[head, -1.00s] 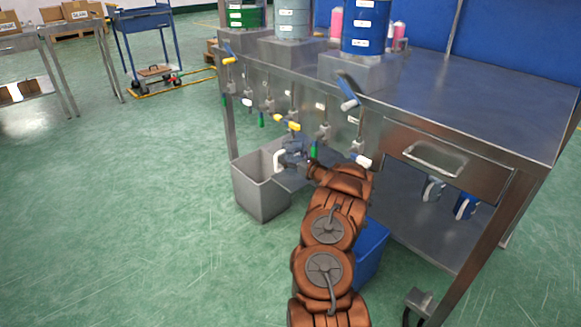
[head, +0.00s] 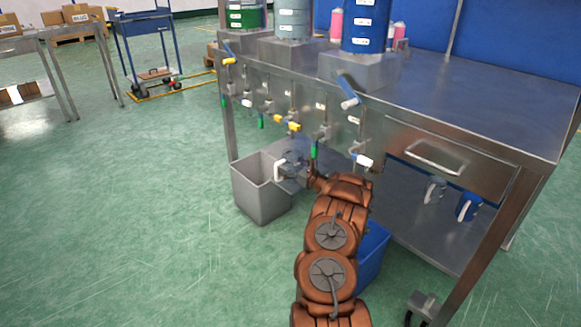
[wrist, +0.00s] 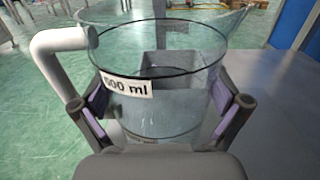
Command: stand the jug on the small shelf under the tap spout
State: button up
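The jug (wrist: 160,90) is clear, with a white handle on its left and a white label ending in "00 ml". My gripper (wrist: 162,112) is shut on the jug, with a purple-padded finger against each side. The jug looks upright and empty. In the head view the jug (head: 293,157) is small, its white handle to the left, with my gripper (head: 297,172) at it, below the row of taps. A yellow-handled tap (head: 288,124) is just above the jug, and a green-handled tap (head: 314,149) is to its right. I cannot make out the small shelf clearly.
A grey bin (head: 248,190) stands on the floor just left of the jug. A blue bin (head: 371,256) is beside my arm. Open green floor lies to the left.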

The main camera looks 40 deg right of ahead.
jog(key=shift+r, duration=0.15)
jog(key=shift+s, duration=0.3)
jog(key=s+p, duration=0.3)
jog(key=s, duration=0.8)
jog(key=shift+s+p, duration=0.2)
jog(key=shift+p, duration=0.15)
jog(key=shift+a, duration=0.1)
